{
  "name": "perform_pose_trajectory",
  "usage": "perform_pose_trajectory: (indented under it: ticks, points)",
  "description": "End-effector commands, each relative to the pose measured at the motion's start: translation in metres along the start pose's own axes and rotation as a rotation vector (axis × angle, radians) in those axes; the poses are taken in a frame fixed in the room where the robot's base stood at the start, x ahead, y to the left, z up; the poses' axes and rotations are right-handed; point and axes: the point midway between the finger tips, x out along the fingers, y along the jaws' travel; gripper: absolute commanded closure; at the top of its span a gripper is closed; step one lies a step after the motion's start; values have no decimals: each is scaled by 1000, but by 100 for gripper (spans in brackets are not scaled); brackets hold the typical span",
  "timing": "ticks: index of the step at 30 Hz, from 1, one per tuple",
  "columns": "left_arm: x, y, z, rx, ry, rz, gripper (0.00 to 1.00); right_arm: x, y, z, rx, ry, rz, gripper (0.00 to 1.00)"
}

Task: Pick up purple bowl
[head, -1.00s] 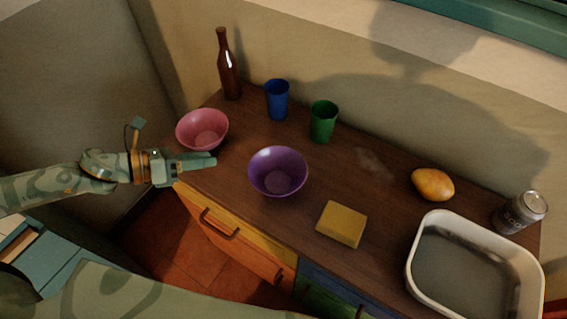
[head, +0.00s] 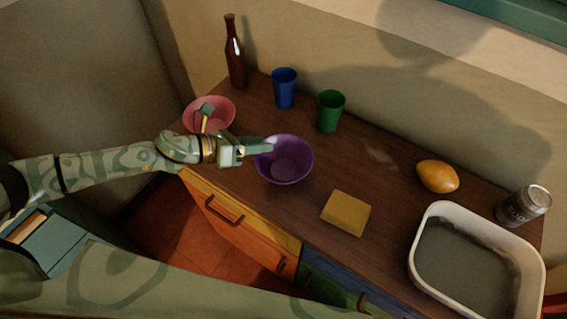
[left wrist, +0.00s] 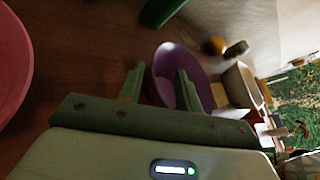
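The purple bowl (head: 290,167) stands upright on the wooden counter, left of the yellow sponge-like block. My left gripper (head: 262,146) reaches in from the left, its fingertips at the bowl's left rim. In the left wrist view the two fingers (left wrist: 160,84) are spread apart. The purple bowl (left wrist: 170,75) lies ahead of them, with its near rim between the fingers and one finger overlapping the bowl's opening. Contact cannot be told. My right gripper is not in view.
A pink bowl (head: 222,122) sits behind my left wrist. A brown bottle (head: 236,62), a blue cup (head: 284,90) and a green cup (head: 330,112) stand behind. The yellow block (head: 345,212), a mango (head: 437,177), a can (head: 523,207) and a white basin (head: 416,262) are to the right.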

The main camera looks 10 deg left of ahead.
Motion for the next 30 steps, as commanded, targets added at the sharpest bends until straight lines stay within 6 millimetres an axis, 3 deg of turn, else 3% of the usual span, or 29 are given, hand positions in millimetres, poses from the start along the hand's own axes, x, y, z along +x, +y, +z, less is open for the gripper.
perform_pose_trajectory:
  ticks: [6,14,15,18,19,30]
  points:
    - [35,3,-5,0,-1,-2,65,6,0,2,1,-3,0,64]
    - [41,3,-5,0,0,-1,65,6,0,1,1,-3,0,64]
    - [40,3,-5,0,0,-1,68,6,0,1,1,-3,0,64]
    - [40,3,-5,0,0,-1,96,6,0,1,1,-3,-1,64]
    - [40,3,-5,0,0,-1,100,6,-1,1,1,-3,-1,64]
    - [40,2,-4,1,0,0,100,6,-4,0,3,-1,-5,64]
